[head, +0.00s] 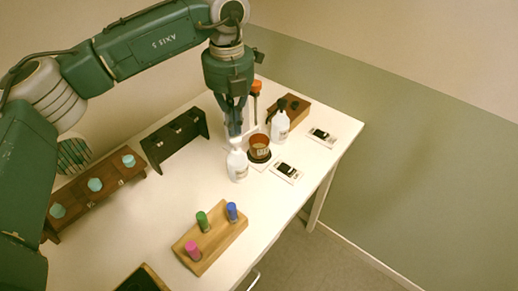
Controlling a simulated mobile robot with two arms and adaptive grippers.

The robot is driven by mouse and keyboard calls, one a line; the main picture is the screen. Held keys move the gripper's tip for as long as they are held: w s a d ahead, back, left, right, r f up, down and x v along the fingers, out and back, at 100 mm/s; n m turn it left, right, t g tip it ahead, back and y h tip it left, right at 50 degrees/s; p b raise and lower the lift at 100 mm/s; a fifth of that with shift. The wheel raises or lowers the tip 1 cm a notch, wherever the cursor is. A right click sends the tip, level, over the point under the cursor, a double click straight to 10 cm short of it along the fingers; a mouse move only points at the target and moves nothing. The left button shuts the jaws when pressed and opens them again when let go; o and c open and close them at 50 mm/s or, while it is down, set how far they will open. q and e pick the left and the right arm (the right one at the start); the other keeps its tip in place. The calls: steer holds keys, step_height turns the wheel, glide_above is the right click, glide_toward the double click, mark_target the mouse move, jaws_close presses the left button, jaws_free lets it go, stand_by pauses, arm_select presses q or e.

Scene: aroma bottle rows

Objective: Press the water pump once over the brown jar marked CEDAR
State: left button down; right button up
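My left gripper (234,132) points straight down just above the pump head of a white pump bottle (238,167). Its fingers look close together, but whether they are open, shut or touching the pump is too small to tell. A brown jar (259,147) stands on a dark round pad just right of that bottle; its label is not readable. A second white pump bottle (280,126) with a dark top stands behind and to the right of the jar. I cannot tell from the labels which bottle holds water. My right gripper is not in view.
A wooden block (209,240) with green, blue and pink capped vials stands in front. A rack with light-blue caps (95,185) and a dark rack (174,140) stand left. Two small cards (286,172) (322,137) lie near the right edge. An orange-topped object (256,88) stands behind the gripper.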

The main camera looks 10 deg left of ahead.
mark_target(235, 138)
arm_select(q)
steer(key=shift+f+b, duration=1.3)
steer(key=shift+f, duration=0.4)
steer(key=shift+s, duration=0.1)
steer(key=shift+r, duration=0.1)
steer(key=shift+r+p, duration=0.85)
steer(key=shift+r, duration=0.7)
step_height(235, 138, up, 6)
steer(key=p, duration=0.3)
